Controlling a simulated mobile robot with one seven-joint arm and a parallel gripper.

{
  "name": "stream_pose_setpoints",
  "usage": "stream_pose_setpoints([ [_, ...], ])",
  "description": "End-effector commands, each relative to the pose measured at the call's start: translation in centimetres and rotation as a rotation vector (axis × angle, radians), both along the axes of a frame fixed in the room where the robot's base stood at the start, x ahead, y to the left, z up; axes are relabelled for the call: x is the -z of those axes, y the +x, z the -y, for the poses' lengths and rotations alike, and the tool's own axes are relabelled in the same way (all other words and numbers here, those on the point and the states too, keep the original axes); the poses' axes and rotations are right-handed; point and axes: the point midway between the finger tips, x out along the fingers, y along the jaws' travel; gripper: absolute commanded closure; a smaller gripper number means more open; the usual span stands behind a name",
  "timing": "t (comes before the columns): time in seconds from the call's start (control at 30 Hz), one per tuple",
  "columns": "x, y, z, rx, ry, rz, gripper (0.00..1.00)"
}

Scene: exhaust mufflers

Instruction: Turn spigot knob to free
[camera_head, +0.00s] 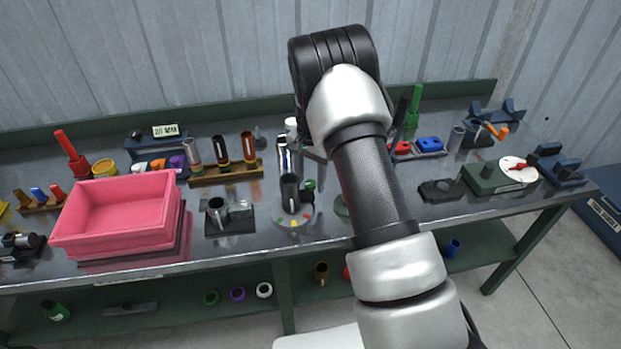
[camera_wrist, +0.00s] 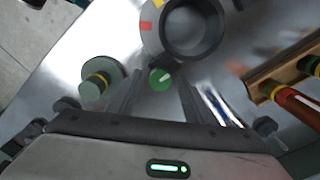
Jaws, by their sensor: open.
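The green spigot knob (camera_wrist: 161,79) is small and round, with a white line across its top that slants up to the right in the wrist view. It sits beside a dark open cylinder (camera_wrist: 190,30) on a round base with red and yellow marks (camera_wrist: 147,25). In the head view the green knob (camera_head: 309,186) shows just right of the dark cylinder (camera_head: 290,194). My gripper (camera_wrist: 160,88) is open, with its fingers on either side of the knob in the wrist view. I cannot tell whether they touch it. My arm hides most of the gripper in the head view.
A grey-green round post with a yellow band (camera_wrist: 97,85) stands left of my fingers. A wooden rack with tubes (camera_wrist: 285,75) stands to the right. A pink bin (camera_head: 120,210) and a metal tube fixture (camera_head: 229,215) lie left of the spigot on the bench.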

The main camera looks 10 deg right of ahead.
Motion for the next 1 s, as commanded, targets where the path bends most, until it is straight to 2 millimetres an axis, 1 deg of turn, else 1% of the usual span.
stream_pose_setpoints([
  [0.2,0.04,0.0,0.0,0.0,0.0,0.0,0.53],
  [0.27,0.04,0.0,0.0,0.0,0.0,0.0,0.62],
  [0.4,0.02,0.0,0.0,0.0,0.0,0.0,0.85],
  [0.47,0.02,0.0,0.0,0.0,0.0,0.0,0.95],
  [0.77,0.08,0.01,0.02,-0.035,0.0,0.0,0.95],
  [1.0,0.23,0.0,-0.01,-0.169,0.001,-0.001,0.95],
])
